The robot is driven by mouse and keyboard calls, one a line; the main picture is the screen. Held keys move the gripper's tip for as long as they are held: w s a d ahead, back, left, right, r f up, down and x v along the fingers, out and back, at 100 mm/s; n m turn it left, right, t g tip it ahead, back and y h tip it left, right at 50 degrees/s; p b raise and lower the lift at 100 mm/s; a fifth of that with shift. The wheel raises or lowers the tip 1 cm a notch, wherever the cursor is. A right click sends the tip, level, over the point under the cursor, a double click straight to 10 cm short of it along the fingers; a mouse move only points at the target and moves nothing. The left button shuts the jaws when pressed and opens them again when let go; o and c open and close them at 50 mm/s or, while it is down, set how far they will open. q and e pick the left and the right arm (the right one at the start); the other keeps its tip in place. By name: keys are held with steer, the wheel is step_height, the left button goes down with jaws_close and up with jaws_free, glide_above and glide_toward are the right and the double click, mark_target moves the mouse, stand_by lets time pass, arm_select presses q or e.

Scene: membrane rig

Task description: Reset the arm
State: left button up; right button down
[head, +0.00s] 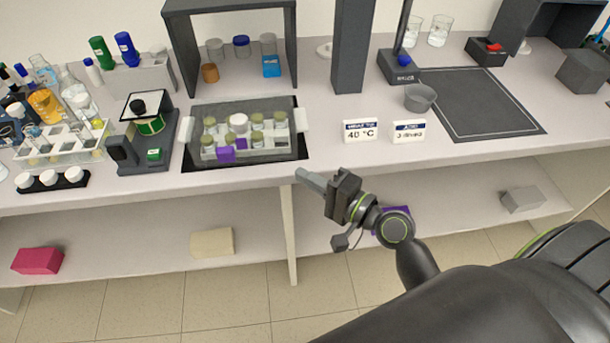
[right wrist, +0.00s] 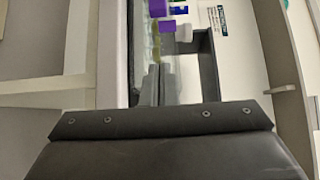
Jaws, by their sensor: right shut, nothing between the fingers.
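My right gripper (head: 306,177) is in front of the table's front edge in the head view, just below and right of the grey tray of vials. Its fingers are shut with nothing between them. The two closed fingers also show in the right wrist view (right wrist: 158,85), pointing toward the tray area. My right arm comes in from the lower right. My left gripper is not in the head view.
The tray (head: 295,150) holds several vials and purple blocks near the table edge. Glassware and a vial rack (head: 60,147) stand left. A lower shelf (head: 130,248) holds boxes.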

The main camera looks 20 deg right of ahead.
steer(key=s+d+f+n+g+h, duration=0.1)
steer(key=s+d+f+g+h, duration=0.15)
steer(key=f, duration=0.85)
steer(key=s+d+f+n+g+h, duration=0.1)
steer(key=d+f+g+h, duration=0.15)
steer(key=f, duration=0.85)
steer(key=s+d+f+n+g+h, duration=0.15)
steer(key=d+f, duration=0.25)
steer(key=f, duration=0.7)
steer(key=s+d+f+n+g+h, duration=0.2)
steer(key=s+f+n+g, duration=0.15)
steer(key=s+f, duration=0.8)
steer(key=s+f+n+g, duration=0.2)
steer(key=s+f, duration=0.3)
steer(key=s, duration=0.5)
steer(key=s+f+n+g+h, duration=0.1)
steer(key=s+f, duration=0.4)
steer(key=s, duration=0.5)
steer(key=shift+d+n+g, duration=0.3)
steer(key=shift+n+g, duration=0.5)
steer(key=shift+n, duration=0.1)
steer(key=shift+f, duration=0.1)
